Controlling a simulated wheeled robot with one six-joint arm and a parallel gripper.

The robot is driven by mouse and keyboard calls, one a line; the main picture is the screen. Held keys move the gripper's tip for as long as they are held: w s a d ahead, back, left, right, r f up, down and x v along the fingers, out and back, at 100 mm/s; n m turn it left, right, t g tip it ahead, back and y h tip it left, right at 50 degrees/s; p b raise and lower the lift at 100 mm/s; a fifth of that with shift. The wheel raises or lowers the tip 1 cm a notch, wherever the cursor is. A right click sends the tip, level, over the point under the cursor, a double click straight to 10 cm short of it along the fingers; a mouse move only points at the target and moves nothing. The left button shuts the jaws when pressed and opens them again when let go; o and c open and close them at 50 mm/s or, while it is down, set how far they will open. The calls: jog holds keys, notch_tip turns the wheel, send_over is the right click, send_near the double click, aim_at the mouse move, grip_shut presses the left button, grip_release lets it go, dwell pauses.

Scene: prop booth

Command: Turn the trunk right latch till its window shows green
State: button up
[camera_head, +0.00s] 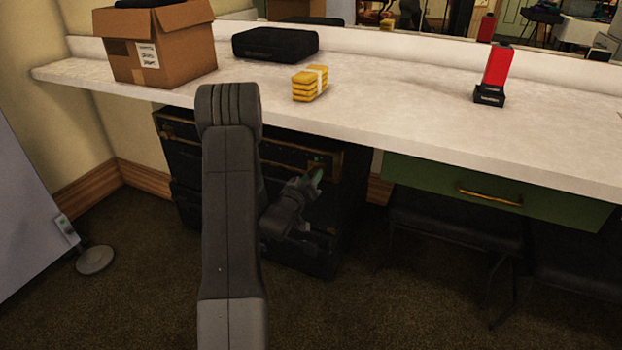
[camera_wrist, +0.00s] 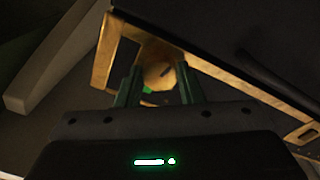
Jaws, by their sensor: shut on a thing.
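The black trunk (camera_head: 182,188) with brass edging stands under the counter, and its dark face with brass trim also fills the upper right of the wrist view (camera_wrist: 225,45). The right latch, a round brass knob (camera_wrist: 159,76) with a dark slot, sits between my fingers in the wrist view. My gripper (camera_head: 314,178) is at the trunk's upper right front in the head view, shut on the latch. A small bright green patch shows just below the knob, between the fingers. It is partly hidden, and I cannot be sure it is the window.
The white counter (camera_head: 400,118) overhangs the trunk. On it are a cardboard box (camera_head: 160,55), a black case (camera_head: 275,44), a yellow stack (camera_head: 310,83) and a red device (camera_head: 496,66). A green drawer (camera_head: 430,180) and dark stools are on the right.

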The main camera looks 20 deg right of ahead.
jog(key=shift+n, duration=1.2)
jog(key=o, duration=1)
jog(key=p+v, duration=0.2)
jog(key=v, duration=1.1)
jog(key=shift+s+a, duration=0.3)
